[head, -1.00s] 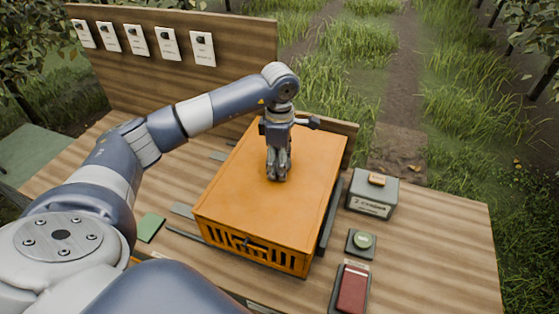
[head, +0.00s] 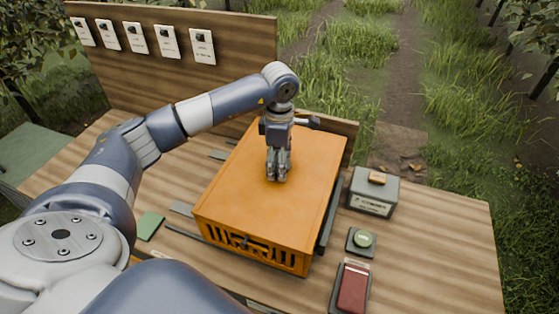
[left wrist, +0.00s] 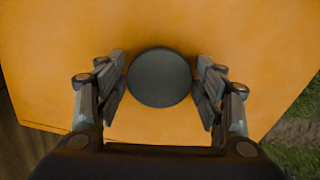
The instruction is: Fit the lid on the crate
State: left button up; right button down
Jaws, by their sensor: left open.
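The orange crate (head: 252,246) stands on the wooden bench with slotted openings in its front wall. The flat orange lid (head: 235,190) lies over the crate's top and covers it; it also fills most of the left wrist view (left wrist: 250,50). A round dark knob (left wrist: 160,77) sits on the lid in the left wrist view. My left gripper (head: 278,178) points straight down over the lid. Its open fingers are on either side of the knob, with gaps visible on both sides. In the head view the gripper hides the knob. My right gripper is not in view.
A green square (head: 149,226) lies at the left. A wooden board (head: 230,45) with several cards stands behind.

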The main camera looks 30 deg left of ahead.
pick_arm(q)
notch_tip(320, 180, up, 11)
jog(key=p, duration=0.6)
dwell(0.4)
jog(key=shift+f, duration=0.15)
dwell(0.4)
